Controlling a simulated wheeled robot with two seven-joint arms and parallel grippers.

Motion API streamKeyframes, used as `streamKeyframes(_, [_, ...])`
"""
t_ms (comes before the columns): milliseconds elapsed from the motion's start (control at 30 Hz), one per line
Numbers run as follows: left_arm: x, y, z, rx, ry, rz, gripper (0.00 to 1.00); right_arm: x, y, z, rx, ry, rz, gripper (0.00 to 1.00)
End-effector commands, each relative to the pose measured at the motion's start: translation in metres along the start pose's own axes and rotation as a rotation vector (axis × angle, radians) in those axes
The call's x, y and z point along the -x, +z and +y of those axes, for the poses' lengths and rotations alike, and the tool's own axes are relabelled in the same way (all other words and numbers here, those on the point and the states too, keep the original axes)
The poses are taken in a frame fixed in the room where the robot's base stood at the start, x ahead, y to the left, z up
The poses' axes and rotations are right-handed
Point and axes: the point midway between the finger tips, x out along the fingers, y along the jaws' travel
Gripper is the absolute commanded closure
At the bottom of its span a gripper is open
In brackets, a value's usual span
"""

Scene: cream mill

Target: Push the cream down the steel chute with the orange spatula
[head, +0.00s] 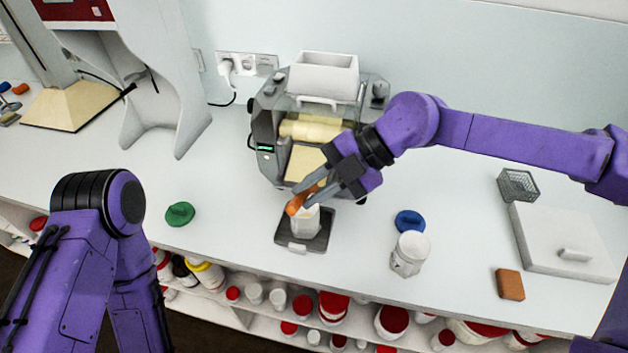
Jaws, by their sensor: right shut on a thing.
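The mill (268,130) stands at the back middle, with pale rollers (312,130) under a white hopper (323,75). Below the rollers is a sloping chute (305,163) with a pale cream-coloured surface; I cannot tell how much of that is cream. My right gripper (328,184) is shut on the orange spatula (298,203), in front of the chute's lower right side. A white jar (304,221) stands on a dark scale (284,238) beneath the spatula, partly hidden by it. I cannot tell whether the spatula touches the chute or jar. My left gripper is out of view.
A green lid (180,213) lies to the left, and a blue lid (410,221) lies behind a white jar (410,252) to the right. An orange-brown block (510,284), a white lidded box (562,242) and a wire basket (518,185) stand farther right. The bench's left middle is clear.

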Motion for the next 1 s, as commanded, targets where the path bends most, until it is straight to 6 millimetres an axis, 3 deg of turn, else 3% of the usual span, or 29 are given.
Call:
streamKeyframes(700, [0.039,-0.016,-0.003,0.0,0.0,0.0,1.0,0.032,0.03,0.034,-0.001,0.0,0.0,1.0])
streamKeyframes(1000, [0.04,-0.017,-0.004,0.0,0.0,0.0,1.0,0.035,0.037,0.036,0.001,0.0,0.0,1.0])
